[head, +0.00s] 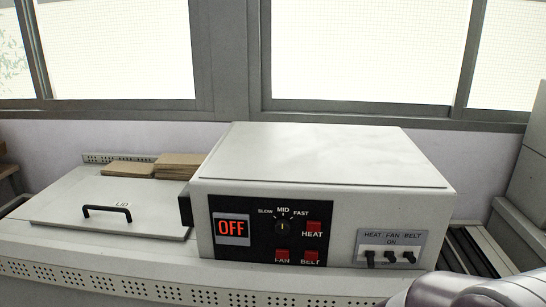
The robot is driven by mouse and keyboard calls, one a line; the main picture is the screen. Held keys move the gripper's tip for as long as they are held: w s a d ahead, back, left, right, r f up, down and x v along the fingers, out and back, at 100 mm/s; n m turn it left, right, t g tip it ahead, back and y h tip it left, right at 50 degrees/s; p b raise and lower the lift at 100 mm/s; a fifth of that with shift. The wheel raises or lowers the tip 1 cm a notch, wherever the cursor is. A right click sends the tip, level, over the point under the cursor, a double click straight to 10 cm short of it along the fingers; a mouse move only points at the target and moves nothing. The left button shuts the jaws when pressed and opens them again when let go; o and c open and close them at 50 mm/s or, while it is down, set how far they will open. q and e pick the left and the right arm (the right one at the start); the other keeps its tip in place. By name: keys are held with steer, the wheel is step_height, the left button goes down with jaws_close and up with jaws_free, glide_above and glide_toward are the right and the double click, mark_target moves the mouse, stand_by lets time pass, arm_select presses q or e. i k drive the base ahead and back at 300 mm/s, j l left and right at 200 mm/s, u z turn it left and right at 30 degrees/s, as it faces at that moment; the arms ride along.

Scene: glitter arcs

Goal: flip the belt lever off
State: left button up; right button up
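The belt lever (410,257) is the rightmost of three small black levers on a grey panel (366,240) at the machine's front right. The panel reads HEAT FAN BELT, with ON below. The fan lever (390,256) is in the middle and the heat lever (370,259) at the left. The heat lever seems to hang lower than the other two; the levers are too small to tell each position surely. A silver rounded part of my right arm shows at the bottom right, below the levers. Neither gripper's fingers are in view.
The white machine box (320,155) has an OFF display (232,229), a speed dial (282,227) pointing to MID and red buttons. At left are a lid with a black handle (107,210) and brown flat stacks (178,164). A dark roller track (470,250) runs at right.

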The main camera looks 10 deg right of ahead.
mark_target(408, 255)
steer(key=z, duration=1.3)
